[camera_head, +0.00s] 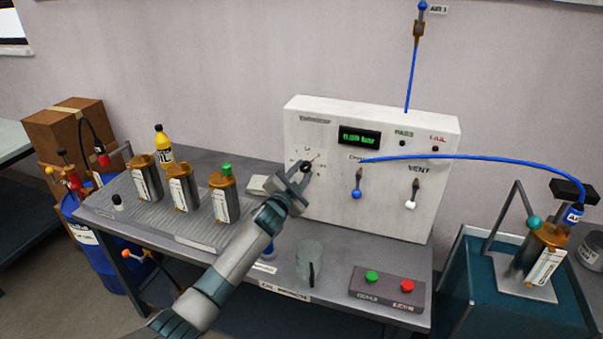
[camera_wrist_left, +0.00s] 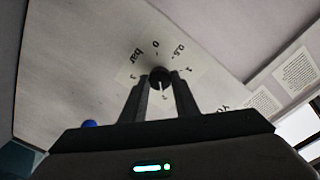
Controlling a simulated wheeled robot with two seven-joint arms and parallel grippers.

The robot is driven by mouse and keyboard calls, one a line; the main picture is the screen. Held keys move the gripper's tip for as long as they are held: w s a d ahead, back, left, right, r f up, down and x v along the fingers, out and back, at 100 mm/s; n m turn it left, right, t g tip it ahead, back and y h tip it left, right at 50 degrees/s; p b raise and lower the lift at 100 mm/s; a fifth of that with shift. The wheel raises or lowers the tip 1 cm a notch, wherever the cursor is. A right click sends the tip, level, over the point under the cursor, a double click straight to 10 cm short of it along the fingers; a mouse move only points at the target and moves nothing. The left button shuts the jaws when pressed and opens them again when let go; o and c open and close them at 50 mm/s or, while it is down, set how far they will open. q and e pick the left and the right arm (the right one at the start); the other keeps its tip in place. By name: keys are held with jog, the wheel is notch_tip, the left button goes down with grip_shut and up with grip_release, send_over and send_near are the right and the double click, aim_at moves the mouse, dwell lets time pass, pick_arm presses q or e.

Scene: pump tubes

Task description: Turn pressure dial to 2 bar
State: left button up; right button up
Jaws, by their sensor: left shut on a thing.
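The pressure dial (camera_head: 306,167) is a small dark knob on the left part of the white panel's front face. My left gripper (camera_head: 303,173) is at the dial, its fingers closed on the knob. In the left wrist view the black knob (camera_wrist_left: 160,76) sits between the tips of my left gripper (camera_wrist_left: 160,88), with a white mark on it. Scale marks 0, 0.5, 1 and "bar" show around it; others are hidden or hard to read. The green display (camera_head: 360,137) is lit, but its digits are too small to read surely. My right gripper is not in view.
The white panel (camera_head: 330,215) stands on the grey bench and carries a blue-tipped lever (camera_head: 356,190) and a VENT lever (camera_head: 411,192). A blue tube (camera_head: 470,157) crosses to the right. A clear beaker (camera_head: 310,262) and button box (camera_head: 388,288) stand in front. Several canisters stand left.

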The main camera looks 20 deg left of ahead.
pick_arm(q)
jog(key=shift+f, duration=0.15)
jog(key=o, duration=1.1)
jog(key=shift+c, duration=0.2)
jog(key=s+a+b, duration=0.1)
jog(key=s+b, duration=0.2)
jog(key=s, duration=1.4)
jog(key=shift+s+a, duration=0.15)
jog(key=shift+s, duration=0.05)
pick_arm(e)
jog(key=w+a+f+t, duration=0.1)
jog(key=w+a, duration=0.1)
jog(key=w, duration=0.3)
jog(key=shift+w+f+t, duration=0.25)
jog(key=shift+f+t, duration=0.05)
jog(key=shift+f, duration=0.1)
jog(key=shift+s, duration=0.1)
